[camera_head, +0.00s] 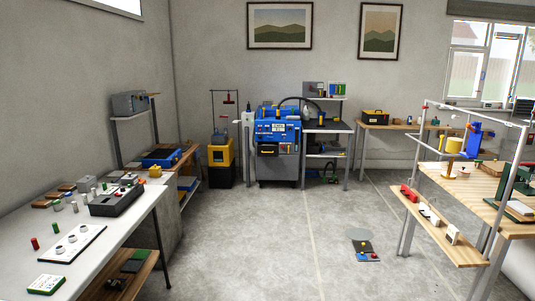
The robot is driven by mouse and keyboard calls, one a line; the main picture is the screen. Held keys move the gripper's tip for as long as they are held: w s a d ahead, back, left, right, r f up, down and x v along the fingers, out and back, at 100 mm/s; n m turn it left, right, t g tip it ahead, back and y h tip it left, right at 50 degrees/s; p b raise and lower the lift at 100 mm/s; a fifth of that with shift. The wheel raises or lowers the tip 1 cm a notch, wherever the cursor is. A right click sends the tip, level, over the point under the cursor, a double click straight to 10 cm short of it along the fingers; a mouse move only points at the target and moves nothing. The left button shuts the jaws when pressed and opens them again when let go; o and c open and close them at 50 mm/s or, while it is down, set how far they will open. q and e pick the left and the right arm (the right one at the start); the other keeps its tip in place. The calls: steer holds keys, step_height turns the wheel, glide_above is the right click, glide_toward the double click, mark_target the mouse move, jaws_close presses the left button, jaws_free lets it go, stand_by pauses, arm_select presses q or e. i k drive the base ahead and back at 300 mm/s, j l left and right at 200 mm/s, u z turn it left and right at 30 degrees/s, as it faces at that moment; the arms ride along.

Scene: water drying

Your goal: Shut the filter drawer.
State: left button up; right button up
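A machine with a blue top (278,128) and a grey cabinet body (280,168) stands against the back wall, a long way across the room. A dark drawer-like front (267,154) with a yellow handle (267,150) sits at the left of its face, below the blue panel. It seems to stick out a little from the cabinet, but at this distance I cannot tell how far. Neither of my grippers shows in this view.
A white workbench (100,240) runs along the left. A wooden table (490,187) with a low shelf (440,238) stands at right. The grey floor (250,230) towards the machine is clear.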

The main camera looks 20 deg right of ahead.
mark_target(268, 148)
steer(key=i+l+z, duration=0.2)
steer(key=i+z, duration=0.15)
steer(key=i, duration=0.3)
steer(key=i+z, duration=0.45)
steer(key=i, duration=2.05)
steer(key=i+l, duration=0.1)
steer(key=i, duration=0.7)
